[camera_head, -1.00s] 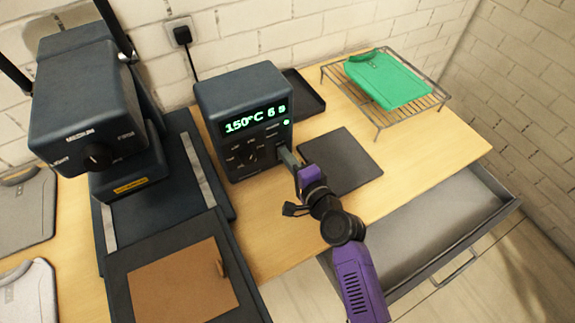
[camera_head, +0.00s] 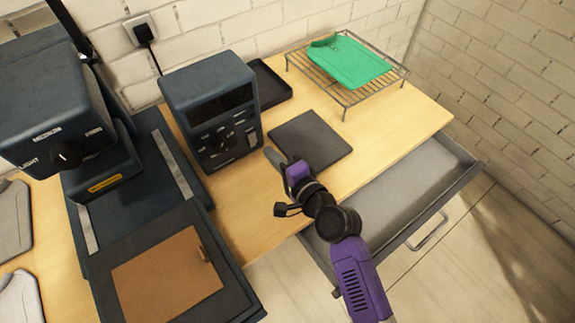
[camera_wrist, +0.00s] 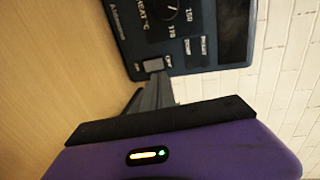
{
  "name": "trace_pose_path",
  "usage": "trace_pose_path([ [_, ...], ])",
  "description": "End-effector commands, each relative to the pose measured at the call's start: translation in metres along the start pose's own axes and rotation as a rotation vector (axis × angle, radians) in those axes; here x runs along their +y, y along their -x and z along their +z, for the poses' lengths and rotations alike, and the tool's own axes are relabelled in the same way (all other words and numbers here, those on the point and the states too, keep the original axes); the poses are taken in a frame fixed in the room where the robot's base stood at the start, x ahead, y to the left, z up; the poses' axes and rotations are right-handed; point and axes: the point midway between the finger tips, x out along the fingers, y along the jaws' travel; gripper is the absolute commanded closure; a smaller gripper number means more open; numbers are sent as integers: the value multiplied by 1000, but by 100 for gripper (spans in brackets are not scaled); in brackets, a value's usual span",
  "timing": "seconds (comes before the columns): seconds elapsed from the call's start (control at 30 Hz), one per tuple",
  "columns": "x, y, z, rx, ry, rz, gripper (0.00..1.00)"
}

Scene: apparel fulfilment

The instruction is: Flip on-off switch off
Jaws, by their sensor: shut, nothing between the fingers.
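The dark blue control box (camera_head: 212,95) stands on the wooden table, and its display (camera_head: 220,107) is dark. The on-off switch (camera_wrist: 153,66) is a small grey rocker at the edge of the panel in the wrist view. My gripper (camera_head: 271,153) is shut and empty, a little in front of the box's lower right side in the head view. In the wrist view the closed fingertips (camera_wrist: 156,80) appear close to the switch; I cannot tell whether they touch it.
A heat press (camera_head: 60,90) stands left of the box. A dark flat pad (camera_head: 310,140) lies to the right. A wire rack (camera_head: 385,90) holds a folded green shirt (camera_head: 348,60). An open drawer (camera_head: 400,205) juts out in front of the table.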

Motion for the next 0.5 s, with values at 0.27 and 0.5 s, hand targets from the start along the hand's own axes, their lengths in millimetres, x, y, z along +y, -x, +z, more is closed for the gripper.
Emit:
trace_pose_path([
  [0.27, -10, 44, -1, 3, 0, 0, 100],
  [0.5, -15, 63, -1, 2, 0, 0, 100],
])
